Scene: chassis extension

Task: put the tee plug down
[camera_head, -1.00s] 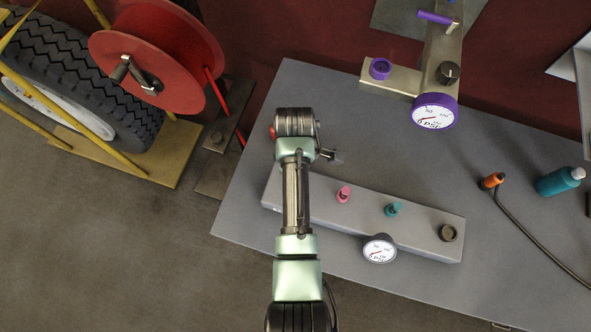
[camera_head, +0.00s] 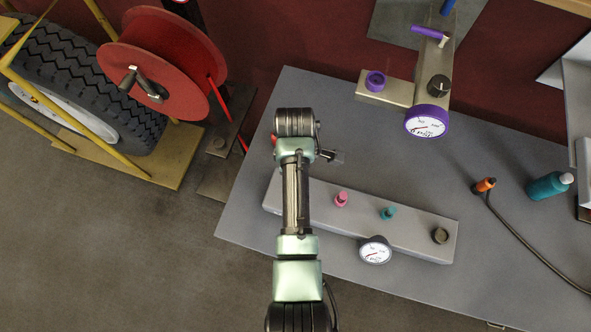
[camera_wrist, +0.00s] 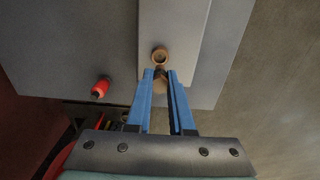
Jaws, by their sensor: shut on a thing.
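In the wrist view my gripper (camera_wrist: 160,74) has its two blue fingers close together, shut on a small brownish piece (camera_wrist: 160,87), probably the tee plug. The fingers hide part of it. Just beyond the fingertips a brown ring-shaped port (camera_wrist: 160,55) sits on the end of a long grey block (camera_wrist: 178,30). I cannot tell whether the held piece touches the block. The same block (camera_head: 412,232) lies on the grey table (camera_head: 400,160), running right from beneath my arm.
The block carries a pink fitting (camera_head: 342,199), a teal fitting (camera_head: 388,213), a dark ring (camera_head: 440,236) and a gauge (camera_head: 375,251). A purple gauge (camera_head: 427,122) stands behind. A red part (camera_wrist: 100,88) lies left of my fingers. A teal bottle (camera_head: 548,186) is right.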

